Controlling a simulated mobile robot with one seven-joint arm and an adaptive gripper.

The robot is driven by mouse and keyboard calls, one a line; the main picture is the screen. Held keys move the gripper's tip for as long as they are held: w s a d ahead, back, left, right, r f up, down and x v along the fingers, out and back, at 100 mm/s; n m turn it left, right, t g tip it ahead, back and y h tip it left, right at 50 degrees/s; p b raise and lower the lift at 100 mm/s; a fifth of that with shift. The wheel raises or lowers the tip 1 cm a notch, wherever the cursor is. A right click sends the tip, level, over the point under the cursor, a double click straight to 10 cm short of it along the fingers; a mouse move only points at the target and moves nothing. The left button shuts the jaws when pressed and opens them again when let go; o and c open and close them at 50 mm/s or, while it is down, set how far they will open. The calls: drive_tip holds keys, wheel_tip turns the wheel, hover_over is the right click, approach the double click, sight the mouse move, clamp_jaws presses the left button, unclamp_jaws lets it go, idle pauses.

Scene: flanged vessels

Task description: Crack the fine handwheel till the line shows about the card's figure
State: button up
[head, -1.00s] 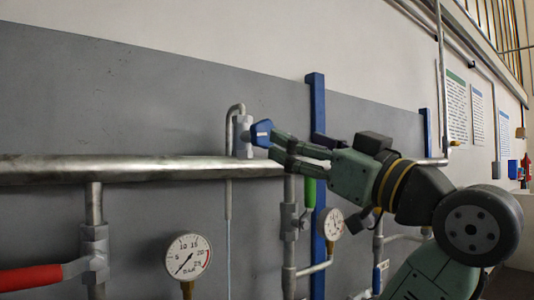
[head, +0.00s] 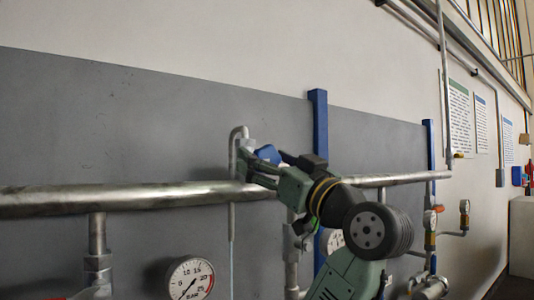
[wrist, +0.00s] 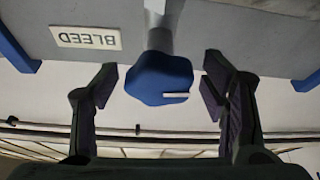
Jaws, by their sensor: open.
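The blue handwheel (wrist: 158,78) sits on a grey stem in the middle of the wrist view, with a white mark on its rim. In the head view the handwheel (head: 266,154) shows partly behind my gripper (head: 258,165), beside a bent grey pipe. In the wrist view my gripper (wrist: 158,88) is open, one finger on each side of the handwheel, with gaps visible. A dial gauge (head: 190,279) marked BAR stands at the lower left, its needle pointing down-left. A second gauge (head: 333,240) is partly hidden by my arm. I cannot make out a figure on any card.
A plate reading BLEED (wrist: 86,38) appears upside down beside the handwheel. A thick horizontal pipe (head: 120,198) runs along the grey panel. Blue uprights (head: 319,130) stand right of the handwheel. More small gauges (head: 430,221) and printed notices (head: 461,118) are at the right.

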drive_tip(key=shift+c, duration=0.6)
drive_tip(key=c, duration=1)
